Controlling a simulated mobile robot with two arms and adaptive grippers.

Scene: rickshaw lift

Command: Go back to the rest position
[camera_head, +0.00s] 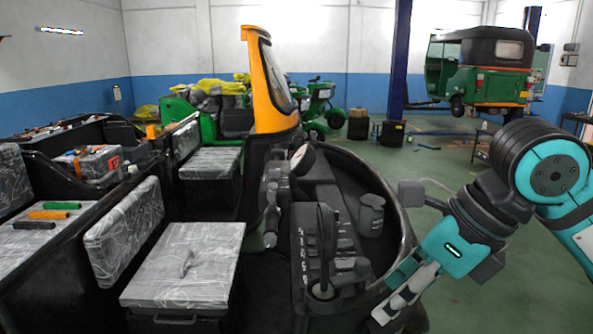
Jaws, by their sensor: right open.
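My right arm comes in from the right, bent at a large teal and black joint, with its forearm sloping down to the left. My right gripper (392,308) is low in the picture, beside the right rim of the black rickshaw cab (400,215). It is open, and I see nothing held in it. Whether it touches the cab rim I cannot tell. My left gripper is not in view.
A dark console (328,245) with a lever and a grey cup-like part (371,215) lie left of the gripper. Wrapped seats (185,262) fill the left. A green rickshaw (480,75) stands behind by a blue post (400,60). Green floor (500,290) is clear at lower right.

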